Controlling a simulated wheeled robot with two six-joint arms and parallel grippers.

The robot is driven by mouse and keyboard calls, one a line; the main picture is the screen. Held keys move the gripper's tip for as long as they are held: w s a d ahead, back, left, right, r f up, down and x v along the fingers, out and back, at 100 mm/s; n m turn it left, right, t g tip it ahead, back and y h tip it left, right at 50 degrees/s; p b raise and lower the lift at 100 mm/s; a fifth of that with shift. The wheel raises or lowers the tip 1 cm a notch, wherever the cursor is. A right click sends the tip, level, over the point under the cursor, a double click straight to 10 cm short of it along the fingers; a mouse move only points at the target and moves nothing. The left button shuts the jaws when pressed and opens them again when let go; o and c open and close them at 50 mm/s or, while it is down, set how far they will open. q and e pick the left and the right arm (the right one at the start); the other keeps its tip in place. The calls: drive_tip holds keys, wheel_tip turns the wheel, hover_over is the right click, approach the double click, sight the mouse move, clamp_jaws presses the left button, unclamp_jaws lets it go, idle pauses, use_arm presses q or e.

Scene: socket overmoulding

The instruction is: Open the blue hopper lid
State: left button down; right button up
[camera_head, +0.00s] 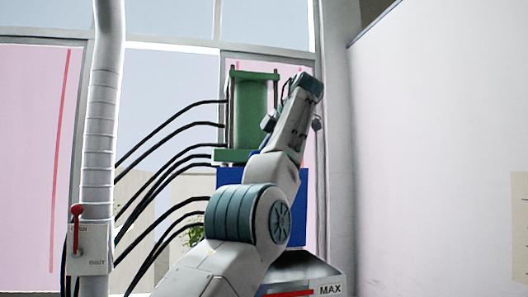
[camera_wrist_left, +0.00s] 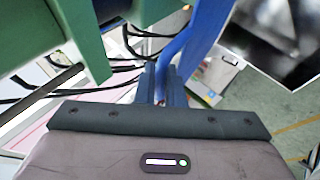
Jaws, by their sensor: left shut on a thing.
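A blue box-shaped housing (camera_head: 304,205) stands below the green press unit (camera_head: 252,105) in the head view, partly hidden by my left arm. In the left wrist view a blue strip, seemingly the edge of the blue hopper lid (camera_wrist_left: 200,42), runs from the top down to my left gripper (camera_wrist_left: 165,80). My left gripper is shut on this blue part. In the head view my arm reaches up in front of the housing, and the fingertips are hidden behind the wrist. I cannot tell how far the lid is open. My right gripper is not in view.
A grey metal funnel (camera_head: 300,268) marked MAX sits below the housing. Several black hoses (camera_head: 165,165) run left from the press unit to a pale vertical pipe (camera_head: 103,110). A red lever (camera_head: 76,225) is on a box at that pipe. A pale wall is at the right.

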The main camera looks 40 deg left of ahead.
use_arm(q)
drive_tip(key=c, duration=1.5)
unclamp_jaws()
drive_tip(key=shift+c, duration=0.2)
drive_tip(key=shift+d, duration=0.1)
